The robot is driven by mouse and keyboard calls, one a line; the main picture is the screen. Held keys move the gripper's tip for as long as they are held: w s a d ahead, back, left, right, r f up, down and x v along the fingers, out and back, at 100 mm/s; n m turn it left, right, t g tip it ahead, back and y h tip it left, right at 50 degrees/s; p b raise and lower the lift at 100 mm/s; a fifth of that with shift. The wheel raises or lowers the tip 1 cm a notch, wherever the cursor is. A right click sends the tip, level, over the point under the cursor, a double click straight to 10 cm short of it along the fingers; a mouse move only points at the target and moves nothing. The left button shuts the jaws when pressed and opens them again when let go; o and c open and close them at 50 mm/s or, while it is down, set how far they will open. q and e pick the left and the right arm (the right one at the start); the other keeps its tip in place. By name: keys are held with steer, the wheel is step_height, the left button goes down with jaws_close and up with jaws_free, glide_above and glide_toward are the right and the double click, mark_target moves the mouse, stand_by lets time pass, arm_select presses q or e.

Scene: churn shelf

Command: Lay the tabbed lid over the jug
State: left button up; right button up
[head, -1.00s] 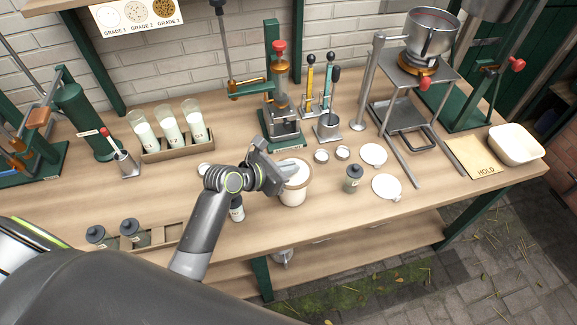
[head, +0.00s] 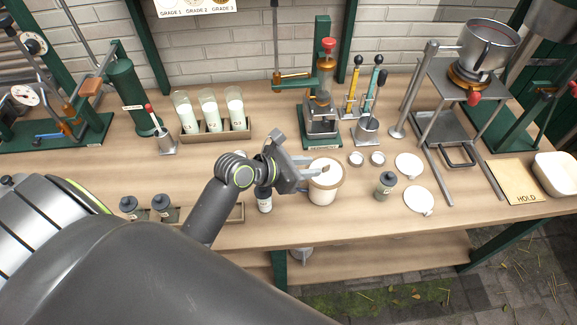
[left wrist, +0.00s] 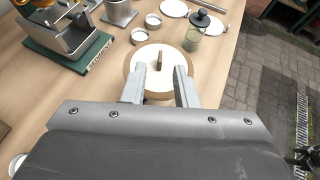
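A cream tub (head: 324,190) with a tan rim, which looks like the jug, stands at the front of the bench. My right gripper is out of view.
A dark-capped jar (head: 385,186) stands between tub and discs. Two small round tins (head: 367,159) lie behind it. A dark-capped bottle (head: 264,199) is left of the tub. A green press (head: 322,115) stands behind. A HOLD board (head: 518,182) lies at right.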

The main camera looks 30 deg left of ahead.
arm_select(q)
steer(key=v, duration=0.6)
steer(key=shift+s+a+r, duration=0.2)
steer(key=shift+s+a, duration=0.05)
steer(key=shift+s, duration=0.05)
